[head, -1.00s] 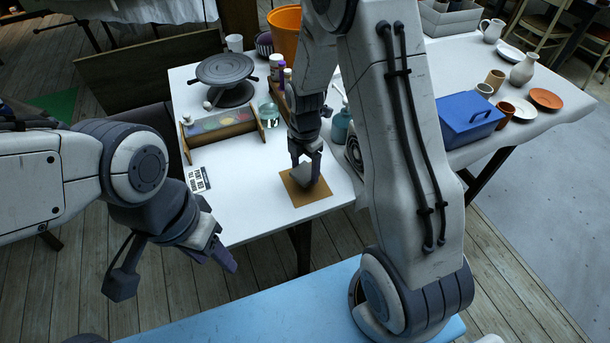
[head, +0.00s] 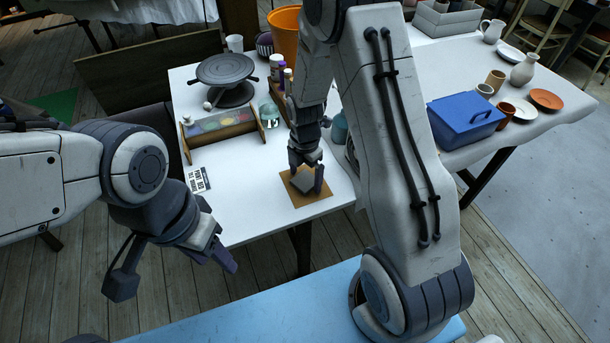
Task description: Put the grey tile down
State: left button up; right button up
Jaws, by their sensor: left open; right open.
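The grey tile (head: 303,182) lies on the brown square board (head: 312,200) near the front right corner of the white table (head: 250,215). My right gripper (head: 306,182) is directly above and around the tile, with its fingers spread. It partly hides the tile, and I cannot tell whether a finger touches it. My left gripper (head: 222,252) is open and empty, in front of the table's front edge and away from the tile.
A printed card (head: 197,180) lies left of the board. A wooden rack (head: 222,130), a dark turntable (head: 226,75), a glass jar (head: 269,114) and a teal bottle (head: 340,128) stand behind. A blue box (head: 466,120) is at right. White tabletop between card and board is clear.

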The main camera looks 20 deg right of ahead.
aim_at(305, 180)
notch_tip(305, 180, up, 12)
jog(key=s+a+r+m, duration=0.6)
jog(key=s+a, duration=0.3)
jog(key=a, duration=0.1)
jog(key=s+a+r+m+y, duration=0.1)
jog(key=s+a+m, duration=0.3)
jog(key=s+m, duration=0.5)
jog(key=s+r, duration=0.1)
jog(key=s, duration=0.4)
jog(key=shift+s+m, duration=0.3)
jog(key=shift+s, duration=0.1)
notch_tip(305, 180, up, 4)
jog(key=p, duration=0.4)
jog(key=shift+f, duration=0.1)
